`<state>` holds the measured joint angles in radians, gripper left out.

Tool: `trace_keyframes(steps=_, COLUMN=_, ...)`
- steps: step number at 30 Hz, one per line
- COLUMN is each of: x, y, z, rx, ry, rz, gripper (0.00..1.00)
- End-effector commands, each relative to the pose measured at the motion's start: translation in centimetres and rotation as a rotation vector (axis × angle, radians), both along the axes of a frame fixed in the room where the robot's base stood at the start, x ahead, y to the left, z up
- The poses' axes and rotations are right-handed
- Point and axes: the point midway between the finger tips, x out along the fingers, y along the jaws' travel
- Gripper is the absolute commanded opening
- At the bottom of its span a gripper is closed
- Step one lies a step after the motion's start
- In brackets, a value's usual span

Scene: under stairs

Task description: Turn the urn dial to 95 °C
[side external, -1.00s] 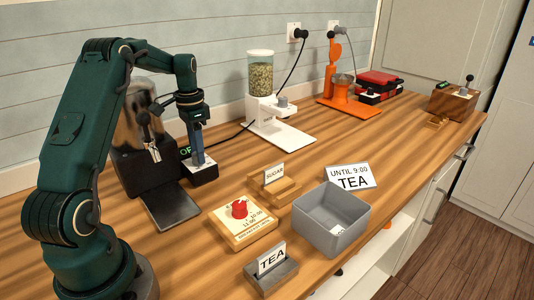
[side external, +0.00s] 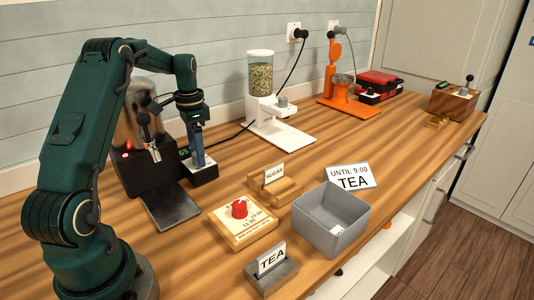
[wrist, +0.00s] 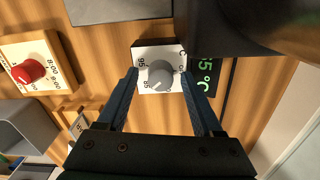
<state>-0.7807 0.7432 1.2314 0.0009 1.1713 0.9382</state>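The urn (side external: 140,170) stands by the wall at the left in the side view, with a black base, a shiny tank, a tap and a lit red light. Its grey dial (wrist: 160,75) sits on a white plate marked 85 and 95 in the wrist view. The dial's mark seems to face the lower left, near 85. The green display (wrist: 206,72) ends in 5 °C; its first digit is unclear. My gripper (wrist: 160,73) is open, with one finger on each side of the dial and visible gaps. In the side view my gripper (side external: 203,165) hides the dial.
A drip tray (side external: 172,207) lies before the urn. A red-knob timer (side external: 240,210), a grey bin (side external: 330,215) and TEA and SUGAR holders stand to the right. A white grain dispenser (side external: 285,125) stands behind. The wood counter between them is partly clear.

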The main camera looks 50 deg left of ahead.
Motion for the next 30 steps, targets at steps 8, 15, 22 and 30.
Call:
trace_keyframes(steps=8, x=0.1, y=0.1, z=1.0, rx=0.004, ry=-0.005, rz=0.0, gripper=0.68)
trace_keyframes(steps=15, x=0.1, y=0.1, z=4.1, rx=0.004, ry=-0.005, rz=0.0, gripper=0.68)
trace_keyframes(steps=22, x=0.0, y=0.0, z=5.2, rx=0.001, ry=-0.001, rz=0.0, gripper=0.68)
trace_keyframes(steps=30, x=0.1, y=0.0, z=5.3, rx=0.001, ry=-0.001, rz=0.0, gripper=0.68)
